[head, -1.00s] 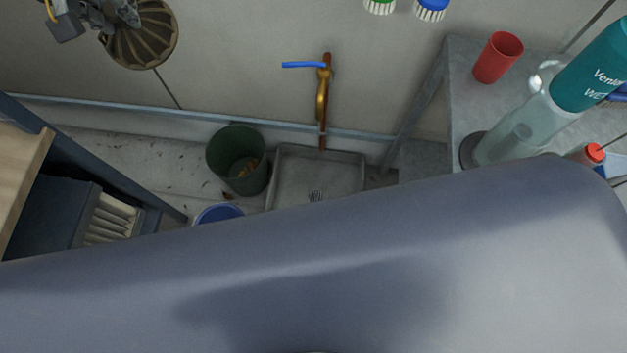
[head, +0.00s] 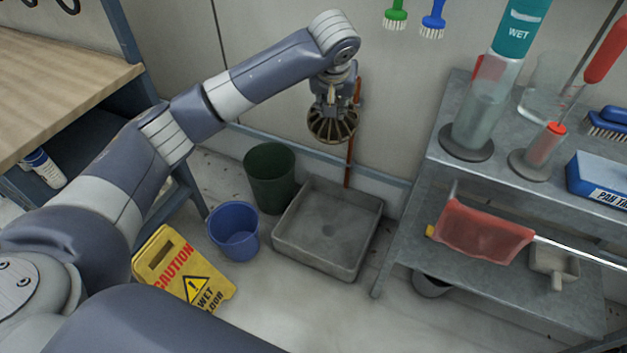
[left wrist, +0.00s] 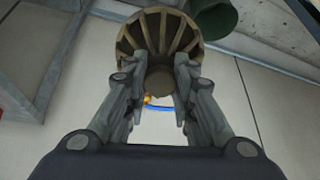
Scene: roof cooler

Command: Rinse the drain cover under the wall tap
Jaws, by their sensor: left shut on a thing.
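My left gripper (head: 333,98) is shut on the drain cover (head: 332,127), a brown, ribbed, domed basket. It hangs from the fingers in front of the wall, above the back of the grey floor basin (head: 315,262). In the left wrist view the drain cover (left wrist: 160,24) sits between the fingertips. The wall tap (head: 358,92) is mostly hidden behind the gripper; its copper pipe (head: 349,165) runs down to the basin. The blue tap handle (left wrist: 157,107) shows in the left wrist view. No water stream is visible. My right gripper is not in view.
A green bucket (head: 270,185) and a blue bucket (head: 233,232) stand left of the basin. A yellow caution sign (head: 185,268) is in front of them. A grey metal shelf (head: 445,160) with bottles and brushes stands at the right. A wooden bench (head: 70,85) is at the left.

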